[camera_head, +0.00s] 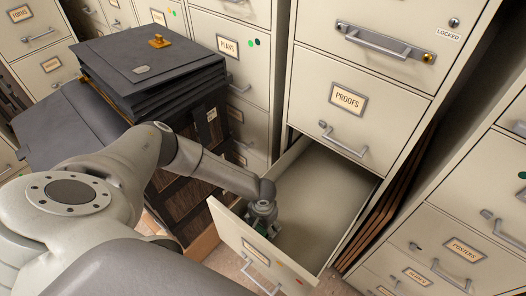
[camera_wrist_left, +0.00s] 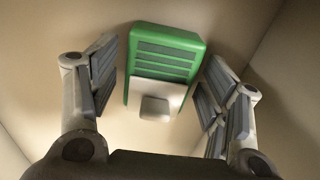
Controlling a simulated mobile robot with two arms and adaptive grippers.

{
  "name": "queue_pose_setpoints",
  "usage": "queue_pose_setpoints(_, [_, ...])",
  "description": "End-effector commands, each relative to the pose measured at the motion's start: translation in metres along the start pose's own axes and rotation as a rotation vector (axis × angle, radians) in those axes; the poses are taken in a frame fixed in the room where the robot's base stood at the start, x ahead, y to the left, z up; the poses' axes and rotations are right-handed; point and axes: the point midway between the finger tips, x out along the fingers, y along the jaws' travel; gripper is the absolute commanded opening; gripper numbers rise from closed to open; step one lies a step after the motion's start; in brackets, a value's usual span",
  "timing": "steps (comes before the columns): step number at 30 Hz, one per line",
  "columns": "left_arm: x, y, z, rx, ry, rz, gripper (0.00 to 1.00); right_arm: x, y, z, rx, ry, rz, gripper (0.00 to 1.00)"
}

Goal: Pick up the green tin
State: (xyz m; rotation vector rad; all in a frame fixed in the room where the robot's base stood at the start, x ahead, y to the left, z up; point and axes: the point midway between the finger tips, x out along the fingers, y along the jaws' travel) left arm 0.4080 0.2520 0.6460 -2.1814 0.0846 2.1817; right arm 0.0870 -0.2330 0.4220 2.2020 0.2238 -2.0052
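The green tin (camera_wrist_left: 167,62) lies in the open drawer, seen between my left gripper's fingers in the left wrist view. It has a ribbed green face and a pale lower part with a small rounded tab. My left gripper (camera_wrist_left: 160,95) is open, with a finger on each side of the tin and gaps between. In the head view my left gripper (camera_head: 262,222) reaches down into the drawer near its front panel, and mostly hides the tin. My right gripper is not in view.
The open drawer (camera_head: 325,200) is otherwise bare, below a shut drawer labelled PROOFS (camera_head: 347,99). A dark stack of folders (camera_head: 150,70) with a brass-coloured item (camera_head: 159,41) on top stands at left. Brown boards (camera_head: 385,215) lean beside the cabinet at right.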

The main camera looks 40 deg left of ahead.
Motion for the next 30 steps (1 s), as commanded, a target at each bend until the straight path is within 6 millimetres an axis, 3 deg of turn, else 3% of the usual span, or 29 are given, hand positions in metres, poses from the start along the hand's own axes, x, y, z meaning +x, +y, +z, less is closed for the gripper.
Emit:
queue_pose_setpoints(2, [0.0,0.0,0.0,0.0,0.0,0.0,0.55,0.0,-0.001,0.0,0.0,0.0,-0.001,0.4])
queue_pose_setpoints(9, [0.0,0.0,0.0,0.0,0.0,0.0,0.24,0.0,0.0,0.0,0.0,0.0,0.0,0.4])
queue_pose_setpoints(20, [-0.004,0.0,0.0,0.0,0.001,0.001,0.23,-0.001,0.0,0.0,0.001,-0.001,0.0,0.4])
queue_pose_setpoints(30, [-0.041,0.0,-0.001,-0.001,0.002,0.002,0.23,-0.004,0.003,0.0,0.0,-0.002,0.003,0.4])
